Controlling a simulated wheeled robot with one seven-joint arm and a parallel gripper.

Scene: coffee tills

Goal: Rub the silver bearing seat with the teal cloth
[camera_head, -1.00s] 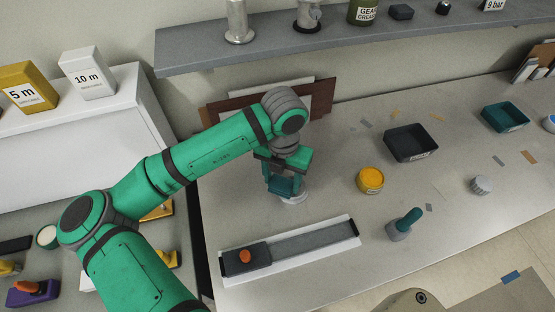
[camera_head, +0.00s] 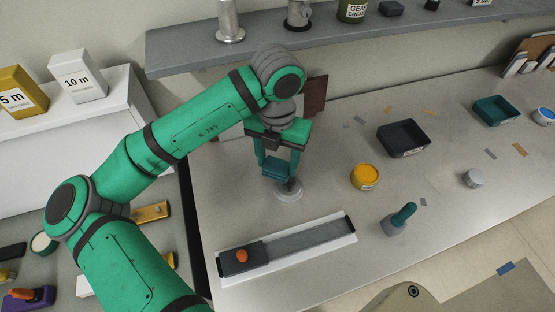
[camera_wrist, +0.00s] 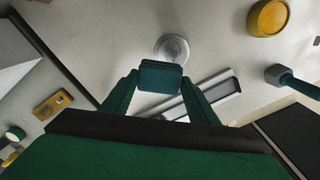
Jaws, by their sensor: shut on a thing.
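The silver bearing seat (camera_head: 289,195) is a round, pale metal piece with a raised centre on the grey bench. It also shows in the wrist view (camera_wrist: 172,46), just beyond the cloth. My gripper (camera_head: 276,168) is shut on the teal cloth (camera_head: 275,171), a folded pad held between its two fingers. The pad also shows between the fingertips in the wrist view (camera_wrist: 160,76). The cloth hangs above the seat and seems apart from it, covering a little of the seat's back edge in the head view.
A slide rail with an orange knob (camera_head: 241,256) lies in front of the seat. To the right are a yellow tin (camera_head: 366,177), a teal-handled tool (camera_head: 403,215), a dark tray (camera_head: 404,139) and a knurled silver cap (camera_head: 474,179). A grey shelf (camera_head: 330,43) runs behind.

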